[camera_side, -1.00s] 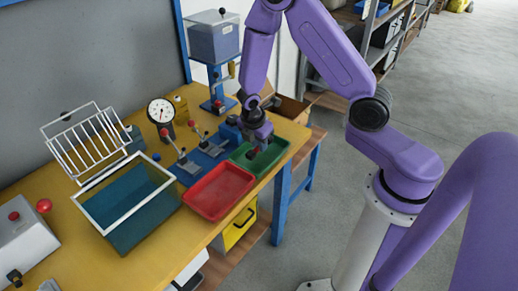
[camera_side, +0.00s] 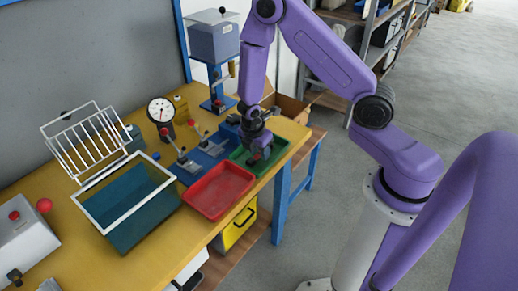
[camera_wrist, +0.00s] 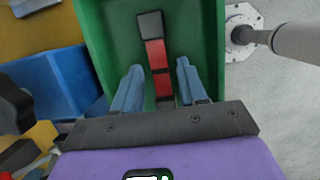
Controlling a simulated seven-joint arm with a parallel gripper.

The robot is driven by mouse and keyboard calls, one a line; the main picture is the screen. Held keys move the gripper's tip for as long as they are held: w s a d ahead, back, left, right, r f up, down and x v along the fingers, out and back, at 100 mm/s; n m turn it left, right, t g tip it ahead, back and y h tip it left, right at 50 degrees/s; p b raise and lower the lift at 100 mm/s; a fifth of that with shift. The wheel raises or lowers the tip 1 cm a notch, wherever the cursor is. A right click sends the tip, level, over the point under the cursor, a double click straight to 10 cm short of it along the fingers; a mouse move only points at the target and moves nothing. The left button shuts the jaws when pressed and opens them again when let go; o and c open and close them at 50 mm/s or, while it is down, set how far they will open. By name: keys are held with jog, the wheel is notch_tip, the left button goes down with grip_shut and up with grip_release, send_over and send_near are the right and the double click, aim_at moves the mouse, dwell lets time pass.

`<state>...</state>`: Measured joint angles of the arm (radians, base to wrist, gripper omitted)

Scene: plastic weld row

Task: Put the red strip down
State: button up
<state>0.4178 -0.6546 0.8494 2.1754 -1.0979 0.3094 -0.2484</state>
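The red strip (camera_wrist: 156,54) has dark grey or black sections, one at its far end. In the wrist view it appears to lie in the green tray (camera_wrist: 102,40), running lengthwise. My gripper (camera_wrist: 159,68) has its two blue fingers spread, one on each side of the strip, with a gap to it on both sides. In the side view my gripper (camera_side: 257,154) reaches down into the green tray (camera_side: 275,153), and the strip is mostly hidden there. The strip's near end is hidden behind my gripper in the wrist view.
A red tray (camera_side: 218,193) stands right beside the green tray. Blue fixtures with lever clamps (camera_side: 181,160), a dial gauge (camera_side: 160,112) and a white-rimmed teal tank (camera_side: 130,205) stand farther left. The table's edge is close to the green tray.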

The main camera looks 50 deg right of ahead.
aim_at(254, 159)
dwell(0.3)
jog(key=v, duration=1.2)
jog(key=s+a+r+m+y, duration=0.25)
jog(key=s+a+r, duration=0.35)
jog(key=s+r, duration=0.3)
jog(key=s+r+m+y, duration=0.1)
jog(key=s+r+m, duration=0.2)
jog(key=s, duration=1.3)
jog(key=shift+w, duration=0.1)
dwell(0.3)
